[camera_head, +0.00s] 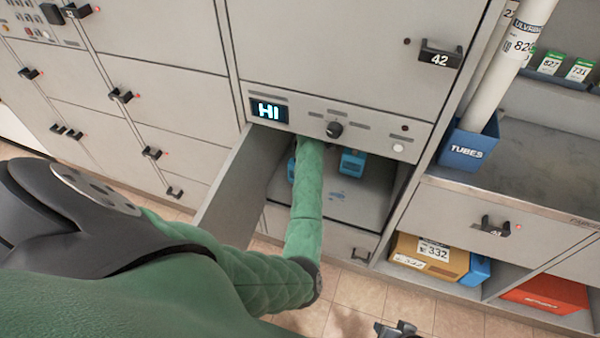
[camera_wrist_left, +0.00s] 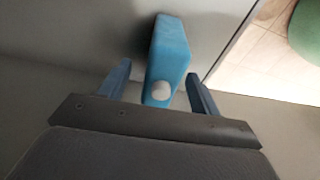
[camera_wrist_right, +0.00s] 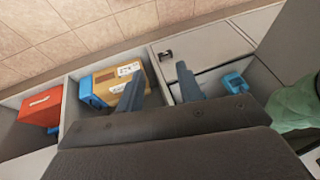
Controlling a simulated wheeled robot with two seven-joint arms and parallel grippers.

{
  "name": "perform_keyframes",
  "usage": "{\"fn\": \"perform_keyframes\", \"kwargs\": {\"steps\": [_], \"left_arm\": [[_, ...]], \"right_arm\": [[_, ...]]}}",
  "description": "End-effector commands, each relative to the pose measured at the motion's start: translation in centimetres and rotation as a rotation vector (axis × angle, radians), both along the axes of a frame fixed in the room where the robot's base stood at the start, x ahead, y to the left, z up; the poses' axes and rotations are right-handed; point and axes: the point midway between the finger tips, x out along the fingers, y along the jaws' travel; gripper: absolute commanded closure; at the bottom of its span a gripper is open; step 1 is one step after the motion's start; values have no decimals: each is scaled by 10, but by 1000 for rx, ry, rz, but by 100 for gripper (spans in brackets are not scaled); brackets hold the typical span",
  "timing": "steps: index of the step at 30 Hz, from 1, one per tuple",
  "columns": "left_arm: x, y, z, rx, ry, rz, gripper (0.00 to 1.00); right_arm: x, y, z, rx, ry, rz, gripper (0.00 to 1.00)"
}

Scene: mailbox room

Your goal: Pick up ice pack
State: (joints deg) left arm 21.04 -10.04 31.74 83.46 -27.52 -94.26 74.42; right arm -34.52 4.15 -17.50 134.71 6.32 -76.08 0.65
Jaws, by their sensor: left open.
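A blue ice pack (camera_wrist_left: 168,50) with a round white cap lies between the spread fingers of my left gripper (camera_wrist_left: 162,88) in the left wrist view. The gripper is open, and I see no grip on the pack. In the head view my left arm reaches into an open compartment below the "HI" display and hides this gripper. A blue item (camera_head: 352,163) shows right of the arm there, and part of another blue item (camera_head: 291,170) shows left of it. I cannot tell which one the wrist sees. My right gripper (camera_wrist_right: 158,88) is open and empty, low outside the cabinets.
The compartment's open door (camera_head: 235,180) stands left of my left arm. To the right are a cardboard box (camera_head: 430,258) and a red box (camera_head: 545,292) on low shelves, and a blue "TUBES" holder (camera_head: 468,147) on the counter. Tiled floor is free in front.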

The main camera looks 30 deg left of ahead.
Motion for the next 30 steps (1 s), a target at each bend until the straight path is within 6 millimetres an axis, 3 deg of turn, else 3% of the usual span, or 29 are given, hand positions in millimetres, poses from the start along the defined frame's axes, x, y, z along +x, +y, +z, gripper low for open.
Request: {"fn": "perform_keyframes", "kwargs": {"steps": [10, 18, 27, 30], "left_arm": [[-5, 7, -41, 0, 2, -1, 36], [-5, 7, -47, 0, 0, -1, 36], [-5, 7, -46, 0, 0, -1, 93], [-5, 8, -46, 1, -1, -1, 95]], "right_arm": [[-7, -9, 3, -22, 31, -7, 64], [-1, -10, 6, -23, 21, -10, 64], [2, -7, 8, -18, 14, -5, 64], [2, -6, 8, -17, 14, -5, 64]]}}
